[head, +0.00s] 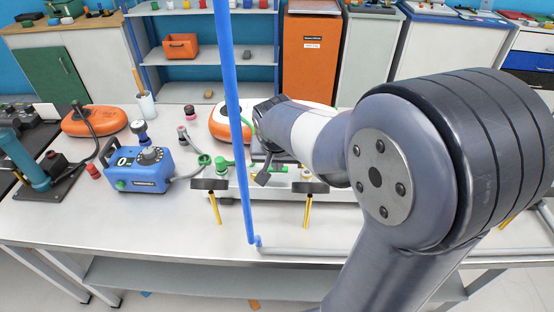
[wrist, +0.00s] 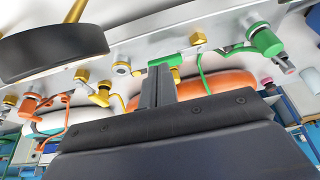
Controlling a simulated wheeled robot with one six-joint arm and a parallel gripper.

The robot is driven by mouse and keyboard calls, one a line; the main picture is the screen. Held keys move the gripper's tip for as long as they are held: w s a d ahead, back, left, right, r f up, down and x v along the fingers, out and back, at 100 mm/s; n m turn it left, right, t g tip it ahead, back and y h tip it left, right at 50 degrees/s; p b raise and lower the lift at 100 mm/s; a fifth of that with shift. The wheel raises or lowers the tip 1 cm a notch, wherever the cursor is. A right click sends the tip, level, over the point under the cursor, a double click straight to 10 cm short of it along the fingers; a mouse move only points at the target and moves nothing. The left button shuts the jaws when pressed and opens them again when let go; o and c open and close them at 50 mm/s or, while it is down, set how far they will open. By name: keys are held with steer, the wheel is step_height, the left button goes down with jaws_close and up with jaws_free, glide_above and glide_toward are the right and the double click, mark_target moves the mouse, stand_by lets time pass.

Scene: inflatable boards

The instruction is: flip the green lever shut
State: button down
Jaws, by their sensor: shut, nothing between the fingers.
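The green lever (wrist: 182,57) shows in the wrist view as a green bar beside a brass fitting (wrist: 197,39) on the pale metal rail. My gripper (wrist: 159,70) is shut and empty. Its fingertips overlap the left end of the green lever in the wrist view; I cannot tell if they touch it. In the head view my gripper (head: 262,178) is over the rail at the middle of the table, and my arm hides much of the rail there. A green coupling (wrist: 265,40) with a hose is further right along the rail in the wrist view.
A blue pump (head: 140,170) stands left on the table. A blue upright pole (head: 232,110) rises in front of the rail. Black-headed handles with yellow shafts (head: 308,190) stick out at the front. An orange-and-white inflatable (head: 222,124) lies behind. The left front tabletop is clear.

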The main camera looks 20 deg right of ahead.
steer(key=x, duration=0.6)
